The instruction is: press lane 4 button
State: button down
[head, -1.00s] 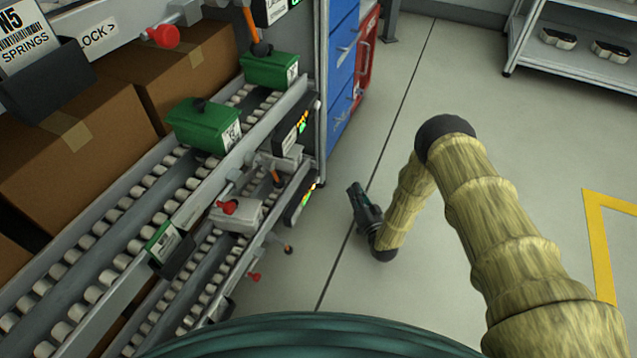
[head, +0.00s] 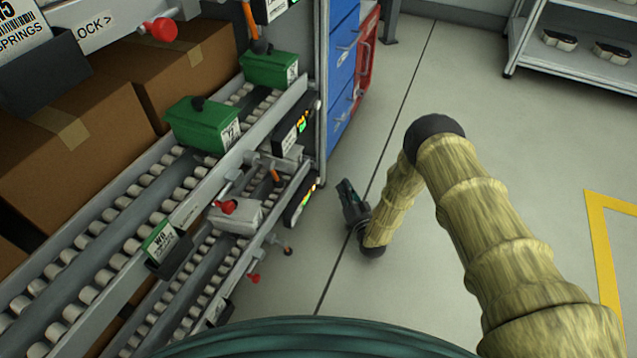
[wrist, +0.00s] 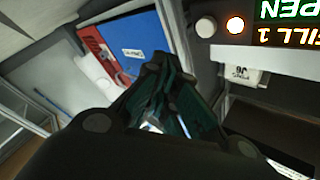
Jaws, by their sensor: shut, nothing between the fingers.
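My gripper (head: 346,190) is in the middle of the head view, at the end of my sleeved arm. It is shut and empty, and it is apart from the rack on the left. In the wrist view my gripper (wrist: 166,62) points toward a blue panel. A dark box with a lit display (wrist: 285,22) is at the upper right of the wrist view, with a round pale button and a lit orange button beside the text. In the head view, display boxes sit at the rack's end, an upper one (head: 291,137) and a lower one (head: 298,202). I cannot read which is lane 4.
The roller rack (head: 95,265) holds green bins (head: 203,125) and a grey bin (head: 235,215). Red knobs and orange-handled levers stick out from it. Blue drawers (head: 343,65) stand behind. The floor to the right is clear up to a shelf (head: 570,65).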

jog(key=shift+w+a+b, duration=0.15)
jog(key=shift+w+a, duration=0.1)
jog(key=shift+a, duration=0.55)
jog(key=shift+w+a+b, duration=0.2)
jog(key=shift+w+a, duration=0.1)
jog(key=shift+a, duration=0.45)
jog(key=shift+w+a+b, duration=0.15)
jog(key=shift+w+a, duration=0.1)
jog(key=shift+a, duration=0.55)
jog(key=shift+a, duration=0.2)
jog(key=shift+w+a, duration=0.1)
jog(key=shift+a, duration=0.15)
jog(key=shift+w+a, duration=0.15)
jog(key=shift+a, duration=0.25)
dwell(0.6)
jog(key=shift+d, duration=0.1)
jog(key=shift+s+d, duration=0.3)
jog(key=shift+d, duration=0.45)
jog(key=shift+d+p, duration=0.15)
jog(key=shift+p, duration=0.15)
jog(key=shift+s+d+p, duration=0.25)
jog(key=shift+d, duration=0.5)
jog(key=shift+s+d+p, duration=0.2)
jog(key=shift+s+d, duration=0.05)
jog(key=shift+d, duration=0.5)
jog(key=shift+s+d+p, duration=0.25)
jog(key=shift+d, duration=0.5)
